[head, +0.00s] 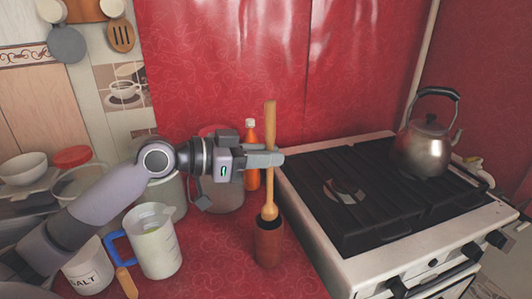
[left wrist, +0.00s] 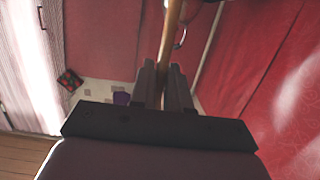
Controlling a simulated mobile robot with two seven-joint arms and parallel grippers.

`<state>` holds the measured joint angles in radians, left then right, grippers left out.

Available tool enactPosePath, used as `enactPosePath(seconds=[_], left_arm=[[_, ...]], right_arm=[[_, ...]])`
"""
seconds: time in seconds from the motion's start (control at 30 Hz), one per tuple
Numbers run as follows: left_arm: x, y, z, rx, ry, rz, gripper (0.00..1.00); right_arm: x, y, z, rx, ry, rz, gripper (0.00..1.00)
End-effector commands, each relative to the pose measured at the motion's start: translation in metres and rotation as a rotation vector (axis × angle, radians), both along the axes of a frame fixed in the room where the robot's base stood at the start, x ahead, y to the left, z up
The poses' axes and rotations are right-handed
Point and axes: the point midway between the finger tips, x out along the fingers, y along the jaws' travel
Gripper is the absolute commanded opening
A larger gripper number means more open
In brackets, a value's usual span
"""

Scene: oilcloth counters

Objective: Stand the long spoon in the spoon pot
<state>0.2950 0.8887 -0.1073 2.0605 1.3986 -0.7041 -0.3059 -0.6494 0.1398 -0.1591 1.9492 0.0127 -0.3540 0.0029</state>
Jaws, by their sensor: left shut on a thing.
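The long spoon (head: 270,185) is light wood and upright. My left gripper (head: 268,158) is shut on its handle around mid-length, with the bowl end down. The spoon pot (head: 269,246) is a reddish-brown cylinder standing on the red counter. The spoon's bowl is at the pot's dark mouth, over its back rim in the picture; I cannot tell if its tip is just above or just inside. In the left wrist view the handle (left wrist: 171,40) runs between the two fingers (left wrist: 163,85); the pot is not visible there. My right gripper is not in view.
A stove (head: 400,195) with a kettle (head: 428,145) stands right of the pot. Behind the spoon is an orange bottle (head: 252,165). A measuring jug (head: 155,243), a blue-handled item and a salt jar (head: 88,272) stand left. The red counter (head: 215,270) in front is clear.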

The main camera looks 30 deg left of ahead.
Motion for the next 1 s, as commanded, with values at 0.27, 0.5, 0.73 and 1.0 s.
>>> enactPosePath(seconds=[0.27, 0.5, 0.73, 1.0], left_arm=[[0.0, 0.0, -0.027, 0.001, 0.001, 0.0, 0.0], [0.0, 0.0, -0.046, 0.001, 0.001, 0.0, 0.0], [0.0, 0.0, -0.064, 0.0, 0.001, 0.0, 0.0], [0.0, 0.0, -0.075, 0.001, 0.001, 0.0, 0.0]], right_arm=[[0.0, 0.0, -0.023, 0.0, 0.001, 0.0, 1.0], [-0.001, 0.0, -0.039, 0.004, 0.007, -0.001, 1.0], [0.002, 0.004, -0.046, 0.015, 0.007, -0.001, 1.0], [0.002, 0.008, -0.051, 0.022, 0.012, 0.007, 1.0]])
